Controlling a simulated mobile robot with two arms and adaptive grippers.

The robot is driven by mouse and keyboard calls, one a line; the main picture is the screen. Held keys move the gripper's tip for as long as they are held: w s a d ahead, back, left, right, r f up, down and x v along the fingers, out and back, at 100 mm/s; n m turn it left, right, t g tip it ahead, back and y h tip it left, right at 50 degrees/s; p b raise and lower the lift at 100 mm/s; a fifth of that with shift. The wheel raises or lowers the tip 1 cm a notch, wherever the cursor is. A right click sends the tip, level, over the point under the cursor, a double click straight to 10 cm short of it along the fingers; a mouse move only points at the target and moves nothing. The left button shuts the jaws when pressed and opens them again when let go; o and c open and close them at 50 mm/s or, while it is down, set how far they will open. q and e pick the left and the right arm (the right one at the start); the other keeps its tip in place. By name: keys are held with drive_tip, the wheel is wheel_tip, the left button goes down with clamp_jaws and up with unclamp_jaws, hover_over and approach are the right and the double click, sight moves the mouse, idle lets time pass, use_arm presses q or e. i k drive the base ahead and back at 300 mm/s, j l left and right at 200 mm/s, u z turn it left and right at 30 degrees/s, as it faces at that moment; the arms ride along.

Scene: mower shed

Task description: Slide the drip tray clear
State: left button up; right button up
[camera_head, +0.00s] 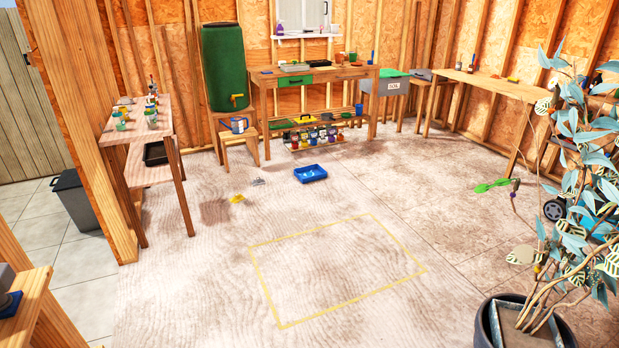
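A shallow blue tray (302,178) lies flat on the floor in the middle distance, in front of the back workbench. Something small and pale is inside it, too small to make out. A black tray (154,160) sits on the lower shelf of the left-hand bench. I cannot tell for certain which of the two is the drip tray; the blue one lies on open floor. Neither of my grippers is in view.
A yellow outlined rectangle (337,267) marks bare floor in front. Small yellow (237,198) and grey (258,182) items lie left of the blue tray. A stool (239,136) stands beneath the green barrel (224,70). A potted plant (500,335) fills the right foreground.

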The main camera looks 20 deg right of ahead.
sight(319, 173)
drive_tip(key=i+l+z, duration=0.35)
drive_tip(key=i, duration=0.75)
drive_tip(key=i+z, duration=0.35)
drive_tip(key=i, duration=3.35)
